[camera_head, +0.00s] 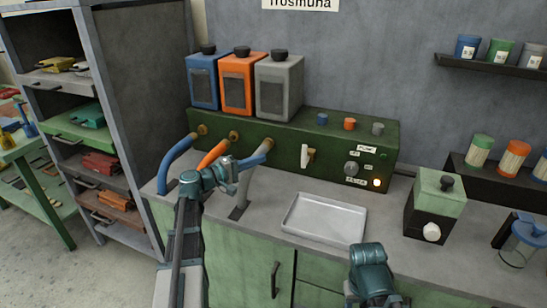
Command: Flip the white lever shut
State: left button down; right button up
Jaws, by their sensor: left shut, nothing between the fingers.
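The white lever (305,156) is on the front of a long green machine box (335,145), right of its spouts. It looks roughly upright, with a tan mount beside its top. My left gripper (234,174) is shut and empty, to the left of the lever and apart from it. It overlaps the orange spout (213,153) and the blue-grey spout (257,157) in the picture; I cannot tell whether it touches them. Only a teal part of my right arm shows at the bottom; its fingers are not visible.
A blue spout (178,158) is further left. Blue, orange and grey canisters (278,86) stand on the box. A dial (351,168) and lit lamp (377,183) are right of the lever. A pale tray (325,218) lies on the counter below; a green-topped box (436,203) stands right.

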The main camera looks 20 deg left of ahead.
pick_arm(q)
jog(key=s+d+x, duration=0.1)
jog(key=d+x, duration=0.1)
jog(key=x, duration=0.9)
jog(key=shift+d, duration=0.35)
jog(key=shift+d+r+m+p, duration=0.15)
jog(key=shift+m+p, duration=0.15)
jog(key=shift+p, duration=0.2)
